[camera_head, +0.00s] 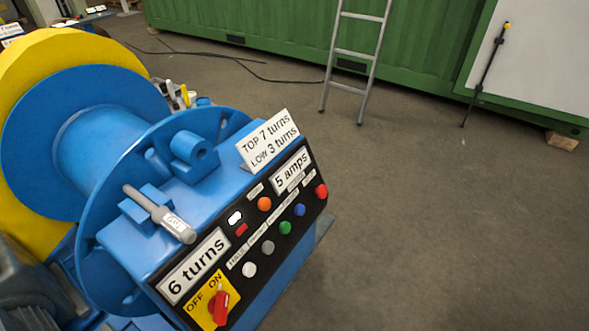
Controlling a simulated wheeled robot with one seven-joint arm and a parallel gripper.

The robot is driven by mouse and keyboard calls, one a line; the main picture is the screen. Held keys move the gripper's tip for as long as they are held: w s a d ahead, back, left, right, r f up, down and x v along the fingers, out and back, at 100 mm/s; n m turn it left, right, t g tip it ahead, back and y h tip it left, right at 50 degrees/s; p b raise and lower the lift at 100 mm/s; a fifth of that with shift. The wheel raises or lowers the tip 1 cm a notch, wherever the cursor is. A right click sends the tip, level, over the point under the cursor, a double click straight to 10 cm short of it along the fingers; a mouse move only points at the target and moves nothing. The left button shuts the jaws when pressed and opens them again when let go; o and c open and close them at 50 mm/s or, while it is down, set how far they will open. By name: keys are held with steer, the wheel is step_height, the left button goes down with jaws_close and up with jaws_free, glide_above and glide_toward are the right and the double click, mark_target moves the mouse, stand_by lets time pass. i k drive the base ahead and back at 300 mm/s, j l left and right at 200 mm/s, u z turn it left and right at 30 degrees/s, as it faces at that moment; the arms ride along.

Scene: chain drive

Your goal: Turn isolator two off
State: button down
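A red rotary isolator handle (220,306) sits on a yellow plate (204,316) at the lower left end of the black control panel. The plate is marked OFF at its left and ON at its top. The handle stands nearly upright in the picture and seems to point towards ON. No number for this isolator is readable, so I cannot tell if it is isolator two. My gripper is not in view.
The panel (293,241) on the blue machine carries several coloured buttons and signs reading "6 turns" and "5 amps". A grey-ended handle (160,215) lies on top. A ladder (357,55) leans on a green container (270,30). The floor to the right is clear.

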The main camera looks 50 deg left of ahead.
mark_target(218, 307)
steer(key=u, duration=1.55)
steer(key=k+l+z, duration=0.3)
steer(key=l, duration=0.25)
